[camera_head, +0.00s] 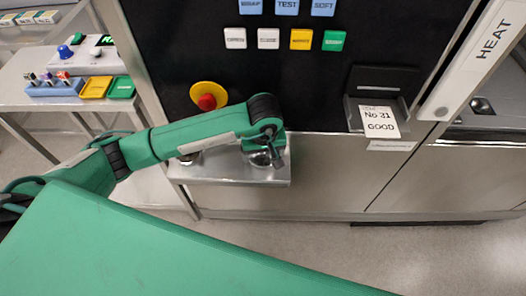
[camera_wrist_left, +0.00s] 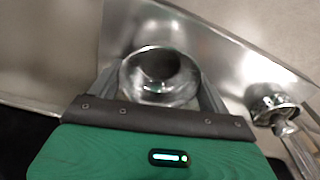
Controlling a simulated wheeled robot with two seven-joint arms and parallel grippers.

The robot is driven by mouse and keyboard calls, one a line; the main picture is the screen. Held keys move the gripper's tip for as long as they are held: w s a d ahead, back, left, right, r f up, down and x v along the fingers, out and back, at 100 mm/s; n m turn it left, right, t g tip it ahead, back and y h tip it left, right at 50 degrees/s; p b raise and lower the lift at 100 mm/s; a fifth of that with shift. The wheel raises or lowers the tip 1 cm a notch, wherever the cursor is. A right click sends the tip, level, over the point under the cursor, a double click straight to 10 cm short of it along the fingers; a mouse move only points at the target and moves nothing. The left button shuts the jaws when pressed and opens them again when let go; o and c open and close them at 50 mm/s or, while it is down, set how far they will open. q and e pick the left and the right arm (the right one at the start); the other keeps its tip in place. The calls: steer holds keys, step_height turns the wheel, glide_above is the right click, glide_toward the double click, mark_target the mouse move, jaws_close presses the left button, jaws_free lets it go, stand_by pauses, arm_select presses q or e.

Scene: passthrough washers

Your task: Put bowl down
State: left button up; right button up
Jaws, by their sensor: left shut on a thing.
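A shiny round metal bowl (camera_wrist_left: 158,76) sits between the two fingers of my left gripper (camera_wrist_left: 160,92) in the left wrist view. The gripper is shut on it. In the head view the left gripper (camera_head: 266,155) is over the right part of a small metal shelf (camera_head: 235,174), and the bowl is mostly hidden under it. The bowl is at or just above the shelf; I cannot tell whether it touches. My right gripper is not in view.
A smaller metal piece with a handle (camera_wrist_left: 272,104) stands on the shelf, apart from the bowl. Behind the shelf is a black panel with a red button (camera_head: 207,102) and several coloured keys. A card (camera_head: 379,122) reading "No 31 GOOD" sits in a slot at right.

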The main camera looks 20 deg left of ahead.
arm_select(q)
steer(key=shift+f, duration=0.15)
steer(key=o, duration=0.8)
steer(key=shift+c, duration=0.2)
steer(key=shift+o, duration=1)
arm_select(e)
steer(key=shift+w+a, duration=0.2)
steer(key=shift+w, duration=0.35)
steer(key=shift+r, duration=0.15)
